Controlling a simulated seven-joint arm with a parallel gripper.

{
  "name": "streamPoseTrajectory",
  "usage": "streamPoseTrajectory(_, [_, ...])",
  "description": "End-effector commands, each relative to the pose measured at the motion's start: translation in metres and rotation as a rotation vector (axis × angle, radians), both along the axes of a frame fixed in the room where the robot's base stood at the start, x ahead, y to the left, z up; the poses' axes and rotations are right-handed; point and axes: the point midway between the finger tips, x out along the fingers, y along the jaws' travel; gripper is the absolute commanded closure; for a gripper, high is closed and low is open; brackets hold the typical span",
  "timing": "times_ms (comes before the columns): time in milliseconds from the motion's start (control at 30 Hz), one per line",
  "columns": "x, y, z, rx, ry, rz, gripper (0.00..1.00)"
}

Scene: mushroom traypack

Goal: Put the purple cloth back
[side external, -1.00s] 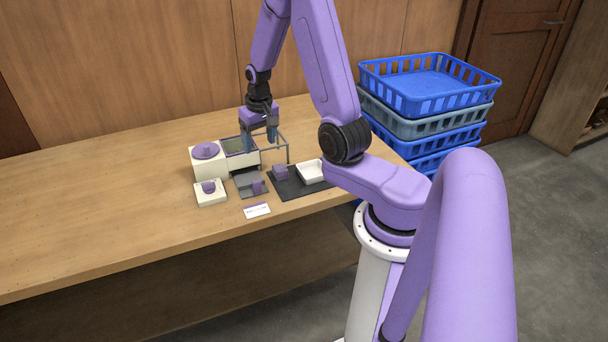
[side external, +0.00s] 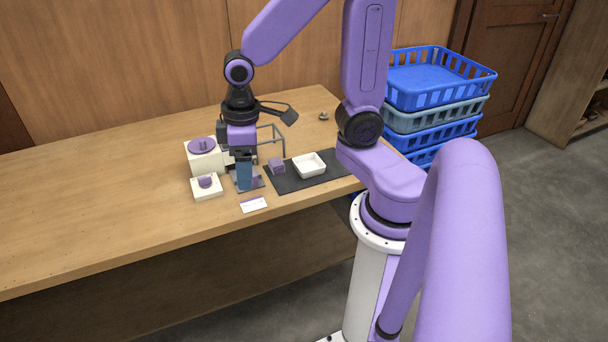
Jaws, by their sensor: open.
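My gripper (side external: 244,186) points down over a small grey tray (side external: 262,181) near the table's front. Its blue fingers are open and overlap in this view, hiding most of the tray. I cannot tell whether they touch anything there. Several purple things are in view: a block-like one (side external: 277,165) on the dark mat, a rounded one (side external: 205,181) on a small white box (side external: 207,193), and a round top (side external: 202,145) on a larger white box (side external: 207,163). I cannot tell which is the cloth. The purple piece seen earlier in the grey tray is mostly hidden by the fingers.
A white tray (side external: 309,171) sits on the dark mat (side external: 290,186) to the right. A thin frame (side external: 271,128) stands behind my gripper. A white card (side external: 254,204) lies in front. Blue crates (side external: 440,104) are stacked beyond the table (side external: 100,205), whose left side is clear.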

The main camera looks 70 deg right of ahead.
Motion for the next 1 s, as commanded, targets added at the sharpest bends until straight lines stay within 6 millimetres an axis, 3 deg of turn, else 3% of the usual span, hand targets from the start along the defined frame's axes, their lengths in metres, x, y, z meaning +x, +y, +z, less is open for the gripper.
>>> streamPoseTrajectory(200, [-0.056, 0.019, 0.013, -0.007, 0.01, 0.237, 0.29])
streamPoseTrajectory(500, [-0.12, 0.023, 0.024, -0.019, 0.023, 0.5, 0.29])
streamPoseTrajectory(700, [-0.135, 0.021, 0.026, -0.024, 0.027, 0.563, 0.29])
streamPoseTrajectory(1000, [-0.135, 0.021, 0.026, -0.025, 0.028, 0.565, 0.29])
